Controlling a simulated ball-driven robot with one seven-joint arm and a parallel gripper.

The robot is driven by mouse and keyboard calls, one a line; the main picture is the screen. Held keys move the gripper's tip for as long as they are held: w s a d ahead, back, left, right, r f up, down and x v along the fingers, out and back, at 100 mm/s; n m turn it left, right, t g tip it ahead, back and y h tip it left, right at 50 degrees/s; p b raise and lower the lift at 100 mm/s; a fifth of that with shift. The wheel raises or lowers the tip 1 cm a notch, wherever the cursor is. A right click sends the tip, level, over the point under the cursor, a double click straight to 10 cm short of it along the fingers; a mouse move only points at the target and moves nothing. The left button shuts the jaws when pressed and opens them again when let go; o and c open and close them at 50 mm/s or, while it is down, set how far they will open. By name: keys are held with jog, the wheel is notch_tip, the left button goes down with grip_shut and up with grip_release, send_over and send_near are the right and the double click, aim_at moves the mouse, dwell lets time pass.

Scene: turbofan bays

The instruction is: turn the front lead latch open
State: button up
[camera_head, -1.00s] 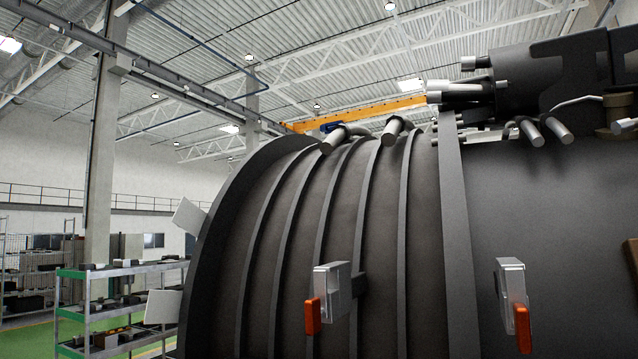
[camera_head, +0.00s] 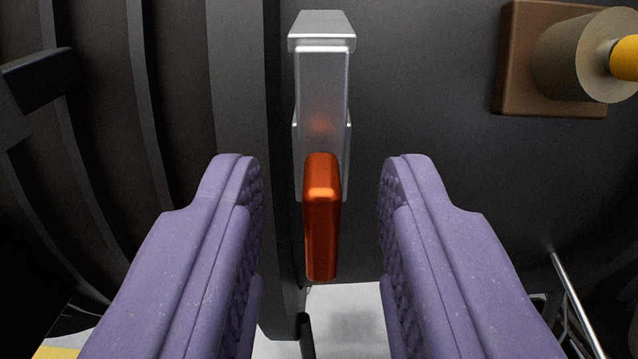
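A silver latch body (camera_head: 322,85) with an orange handle (camera_head: 321,220) is mounted on the dark engine casing, in the middle of the view. The handle hangs straight down from the lower part of the latch. My gripper (camera_head: 320,185) has two purple padded fingers, spread wide apart, one on each side of the orange handle. There is a visible gap between each finger and the handle, so neither appears to touch it. The gripper is open and empty.
Dark curved ribs (camera_head: 150,110) line the casing at left. A brown block (camera_head: 520,60) with a tan cylinder (camera_head: 575,60) and yellow end sticks out at upper right. A thin metal rod (camera_head: 578,305) shows at lower right. Pale floor (camera_head: 350,325) lies below.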

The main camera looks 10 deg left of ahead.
jog(key=shift+c, duration=0.2)
grip_shut()
jog(key=shift+m, duration=0.3)
jog(key=m+b, duration=0.1)
jog(key=m, duration=0.2)
jog(key=shift+f+m, duration=0.1)
jog(key=shift+m, duration=0.2)
jog(key=m, duration=0.4)
jog(key=shift+d, duration=0.1)
jog(key=m, duration=0.5)
jog(key=m+p, duration=0.1)
jog(key=m, duration=0.3)
jog(key=shift+f+m, duration=0.1)
jog(key=shift+m, duration=0.2)
